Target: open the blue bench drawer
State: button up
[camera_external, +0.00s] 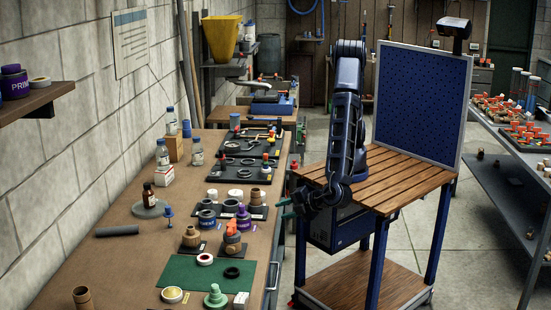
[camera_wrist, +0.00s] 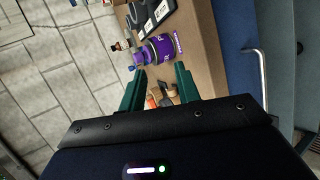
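The blue drawer front (camera_wrist: 236,45) shows at the right of the wrist view, on the side of the brown-topped workbench (camera_external: 115,258). A silver bar handle (camera_wrist: 262,75) runs beside it in the wrist view. A silver handle (camera_external: 274,270) also shows on the bench's right side in the external view, and most of that side is hidden. My gripper (camera_external: 288,209) is above the bench's right edge, apart from the handle. In the wrist view its green fingers (camera_wrist: 160,82) are spread with nothing held between them. I cannot tell how far the drawer is out.
Purple tape and primer containers (camera_wrist: 160,50) and fittings (camera_external: 232,240) stand on the bench near my gripper. A green mat (camera_external: 190,272) lies at the front. Concrete floor shows right of my base.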

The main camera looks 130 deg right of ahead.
jog(key=a+f+n+t, duration=0.2)
jog(key=a+f+t, duration=0.1)
jog(key=a+f, duration=0.5)
jog(key=a+f+n+t, duration=0.25)
jog(key=a+f, duration=0.35)
jog(key=f, duration=0.5)
jog(key=x, duration=1)
jog(key=shift+w+r+m+t, duration=0.2)
jog(key=shift+w+m+t, duration=0.15)
jog(key=shift+w, duration=0.15)
grip_shut()
